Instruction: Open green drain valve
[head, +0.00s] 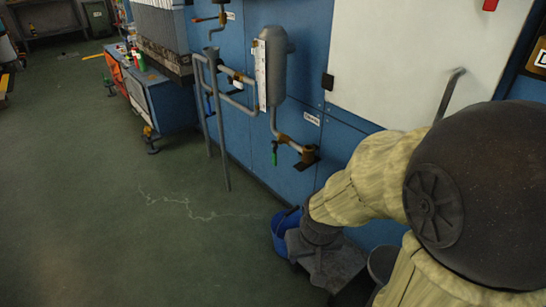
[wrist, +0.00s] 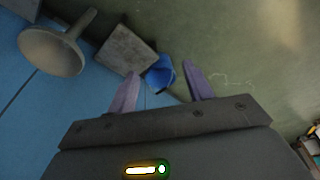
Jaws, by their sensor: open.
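The green valve handle (head: 274,157) hangs beside the lower end of a grey pipe in the head view, on the blue wall. A brown fitting (head: 305,156) sits to its right at the pipe's end. My gripper (wrist: 160,70) is open and empty in the wrist view, its two purplish fingers spread apart. In the head view my arm reaches down at the lower right, well below and right of the handle, and the fingers cannot be made out. The green handle does not show in the wrist view.
A blue bucket (head: 285,232) stands on the floor below the pipe; it also shows between my fingers in the wrist view (wrist: 161,74). A grey vessel (head: 274,66) and pipes stand out from the wall. The green floor (head: 110,210) at left is clear.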

